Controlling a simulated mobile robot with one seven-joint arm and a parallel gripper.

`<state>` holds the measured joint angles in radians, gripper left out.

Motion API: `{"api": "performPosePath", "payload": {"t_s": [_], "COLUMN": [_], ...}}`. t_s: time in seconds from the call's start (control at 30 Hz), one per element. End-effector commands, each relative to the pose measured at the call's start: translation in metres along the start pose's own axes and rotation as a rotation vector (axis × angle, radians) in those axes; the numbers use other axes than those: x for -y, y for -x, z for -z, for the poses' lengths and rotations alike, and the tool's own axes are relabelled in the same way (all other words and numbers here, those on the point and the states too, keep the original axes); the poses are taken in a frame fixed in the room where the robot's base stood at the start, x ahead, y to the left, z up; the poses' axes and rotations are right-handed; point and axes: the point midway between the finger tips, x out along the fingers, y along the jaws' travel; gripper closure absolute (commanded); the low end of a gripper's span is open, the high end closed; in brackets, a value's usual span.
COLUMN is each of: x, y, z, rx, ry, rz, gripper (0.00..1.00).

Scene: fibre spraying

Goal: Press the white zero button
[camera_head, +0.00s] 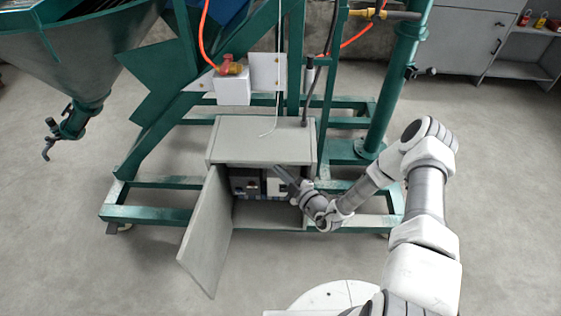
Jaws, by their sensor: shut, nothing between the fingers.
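A grey control cabinet (262,137) stands at the centre with its door (208,232) swung open to the left. Inside it, a dark device (245,185) sits at the left and a white-faced device (277,187) sits beside it. The white zero button is too small to make out on either. My gripper (284,174) is shut and empty at the cabinet's opening, in front of the upper right of the white-faced device. It hides part of that device and the right of the interior. I cannot tell whether its tips touch anything.
The green steel frame (150,213) surrounds the cabinet, with a thick post (396,85) at the right. A hopper (75,45) hangs at the upper left. Grey storage cabinets (467,38) stand at the back right. The open door edges the left approach; the front floor is clear.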

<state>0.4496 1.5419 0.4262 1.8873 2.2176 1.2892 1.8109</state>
Motion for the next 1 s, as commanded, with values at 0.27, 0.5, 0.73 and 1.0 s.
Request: {"api": "performPosePath", "payload": {"t_s": [0.27, 0.5, 0.73, 1.0], "x": [-0.019, -0.019, -0.011, 0.005], "y": [0.011, 0.011, 0.025, 0.044], "z": [-0.015, -0.015, -0.007, 0.007], "rx": [0.025, 0.025, 0.027, 0.019], "ry": [0.023, 0.024, 0.020, 0.016], "rz": [-0.033, -0.032, -0.029, -0.023], "gripper": [1.00, 1.00, 1.00, 1.00]}}
